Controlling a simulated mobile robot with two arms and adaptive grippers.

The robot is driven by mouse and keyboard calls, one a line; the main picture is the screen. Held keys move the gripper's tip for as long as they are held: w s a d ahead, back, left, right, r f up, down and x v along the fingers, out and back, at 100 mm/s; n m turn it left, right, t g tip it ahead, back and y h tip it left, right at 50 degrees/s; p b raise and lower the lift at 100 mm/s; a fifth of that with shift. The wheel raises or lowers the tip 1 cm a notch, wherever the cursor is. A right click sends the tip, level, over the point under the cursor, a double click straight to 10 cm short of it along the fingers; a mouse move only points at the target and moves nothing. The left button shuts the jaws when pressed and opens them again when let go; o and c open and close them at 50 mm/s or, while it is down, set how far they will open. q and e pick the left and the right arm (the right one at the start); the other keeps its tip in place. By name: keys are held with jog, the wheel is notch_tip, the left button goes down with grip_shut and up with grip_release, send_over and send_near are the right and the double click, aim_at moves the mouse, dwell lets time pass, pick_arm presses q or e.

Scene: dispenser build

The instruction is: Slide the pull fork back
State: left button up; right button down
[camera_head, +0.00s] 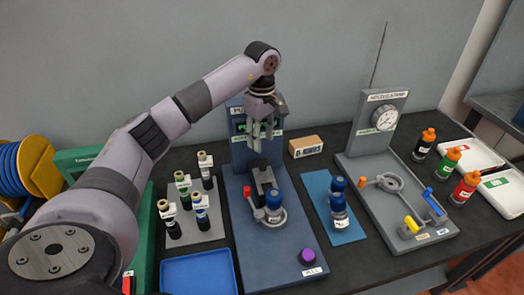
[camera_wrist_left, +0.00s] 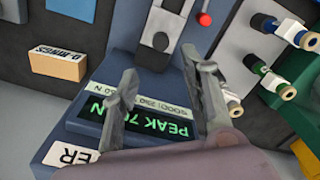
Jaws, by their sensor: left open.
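A blue pull tester (camera_head: 239,245) stands in the middle of the table. On its bed is a dark carriage (camera_head: 262,175), likely bearing the pull fork, in front of the upright display. In the left wrist view, a slotted grey plate (camera_wrist_left: 165,14) shows at the top, over a dark part (camera_wrist_left: 160,36). A blue-capped vial (camera_head: 273,200) stands in front of the carriage, beside a red-knobbed lever (camera_head: 247,191). My left gripper (camera_head: 263,142) is open and empty, pointing down above and behind the carriage. It also shows in the left wrist view (camera_wrist_left: 168,100), over the display.
A rack of several vials (camera_head: 190,230) and a blue tray (camera_head: 200,272) are to the left. A blue mat (camera_head: 350,235) with blue-capped vials and a grey gauge station (camera_head: 360,165) are to the right. A small labelled box (camera_head: 305,146) sits behind. A purple button (camera_head: 307,256) is on the tester's front.

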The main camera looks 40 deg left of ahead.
pick_arm(q)
jog(key=shift+r, duration=1.5)
